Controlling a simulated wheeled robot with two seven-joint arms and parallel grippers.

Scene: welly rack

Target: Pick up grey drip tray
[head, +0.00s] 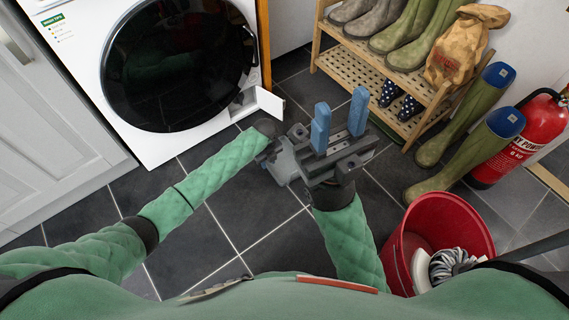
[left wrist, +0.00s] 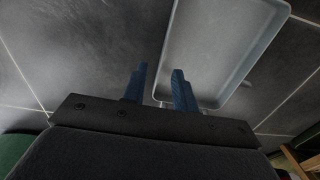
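The grey drip tray (left wrist: 222,50) lies on the dark tiled floor and fills the upper middle of the left wrist view. It is shallow and rectangular with a raised rim. My left gripper (left wrist: 158,75) is open. Its two blue fingers stand apart at the tray's near left corner, one overlapping the tray in the picture; I cannot tell whether they touch it. In the head view the left gripper and most of the tray are hidden behind my right gripper (head: 341,100). The right gripper is open and empty, with its blue fingers apart.
A wooden boot rack (head: 372,75) with several boots and a paper bag stands at the upper right. Green wellies (head: 465,160), a red fire extinguisher (head: 518,145) and a red bucket (head: 455,215) are on the right. A washing machine (head: 110,130) stands upper left. Floor at lower left is clear.

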